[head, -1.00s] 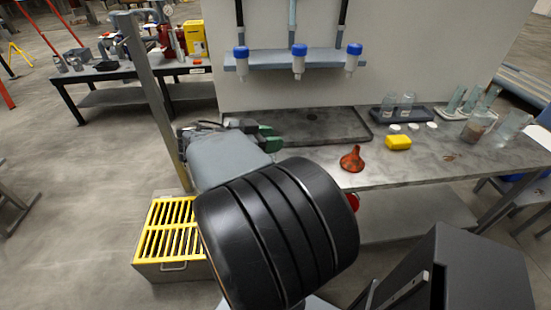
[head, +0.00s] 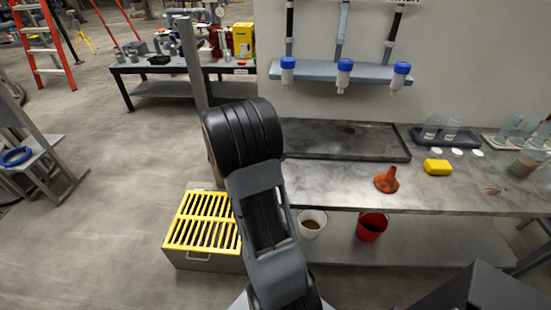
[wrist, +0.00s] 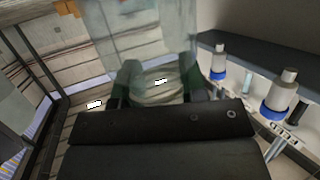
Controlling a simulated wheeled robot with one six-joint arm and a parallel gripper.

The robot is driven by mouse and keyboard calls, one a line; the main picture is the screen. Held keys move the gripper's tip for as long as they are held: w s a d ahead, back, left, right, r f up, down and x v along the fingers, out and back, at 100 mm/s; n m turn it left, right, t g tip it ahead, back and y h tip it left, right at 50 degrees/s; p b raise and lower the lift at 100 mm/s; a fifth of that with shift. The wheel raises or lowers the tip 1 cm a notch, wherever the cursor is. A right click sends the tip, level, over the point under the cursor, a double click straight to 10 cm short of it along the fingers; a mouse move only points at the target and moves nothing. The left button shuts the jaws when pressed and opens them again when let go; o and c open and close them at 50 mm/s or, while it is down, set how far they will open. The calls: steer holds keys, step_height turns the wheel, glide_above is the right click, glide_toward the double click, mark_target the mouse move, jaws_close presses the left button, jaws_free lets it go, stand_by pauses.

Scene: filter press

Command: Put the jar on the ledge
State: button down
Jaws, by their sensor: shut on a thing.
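In the wrist view my gripper (wrist: 160,85) is shut on a clear, slightly green glass jar (wrist: 145,30), which extends past the top of the picture. The wrist picture looks turned over, with the room upside down. In the head view my arm hides the gripper and the jar. The blue-grey ledge (head: 325,72) is fixed to the wall above the bench, with several blue-capped bottles along its front. In the wrist view two of the bottles show at the right, apart from the jar.
The bench holds a dark shallow tray (head: 320,138), an orange funnel (head: 386,180), a yellow block (head: 437,167) and a rack with glass jars (head: 447,140). Under it stand a white bucket (head: 312,223) and a red bucket (head: 371,226). A yellow-grated box (head: 205,220) and a post (head: 194,70) stand left.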

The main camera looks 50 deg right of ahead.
steer(key=f, duration=0.1)
steer(key=f+p, duration=0.1)
steer(key=f, duration=0.1)
steer(key=shift+w+d+f, duration=0.1)
steer(key=shift+w+f, duration=0.15)
steer(key=shift+w, duration=0.05)
steer(key=shift+f, duration=0.1)
steer(key=shift+f, duration=0.2)
steer(key=c, duration=0.7)
jaws_free()
steer(key=shift+r, duration=0.1)
